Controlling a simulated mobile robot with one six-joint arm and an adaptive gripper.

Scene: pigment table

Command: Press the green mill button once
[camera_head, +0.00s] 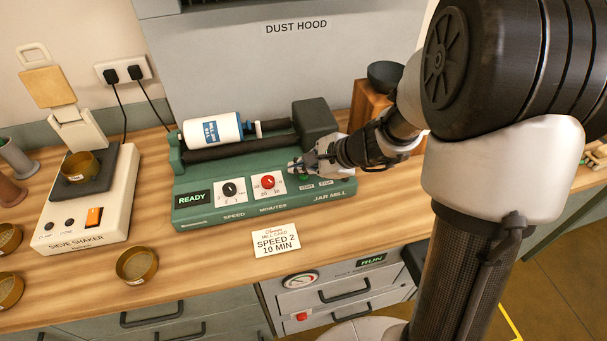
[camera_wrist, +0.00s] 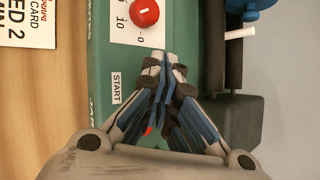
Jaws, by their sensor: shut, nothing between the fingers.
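The green jar mill (camera_head: 245,208) stands on the wooden bench, and its display (camera_head: 192,197) reads READY. My gripper (camera_head: 298,167) is shut and empty over the right part of the mill's front panel. The green button (camera_head: 303,178) shows as a small patch just below my fingers, by the START label. I cannot tell whether the fingers touch it. In the wrist view my closed fingertips (camera_wrist: 160,62) lie right of the START label (camera_wrist: 116,88) and below the red knob (camera_wrist: 145,13); the fingers hide the green button there.
A white jar (camera_head: 212,131) lies on the mill's rollers. A black knob (camera_head: 230,191) sits left of the red one. The sieve shaker (camera_head: 90,210) stands at left, and a card (camera_head: 276,240) reading SPEED 2, 10 MIN lies in front. A dark bowl (camera_head: 386,75) stands behind my wrist.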

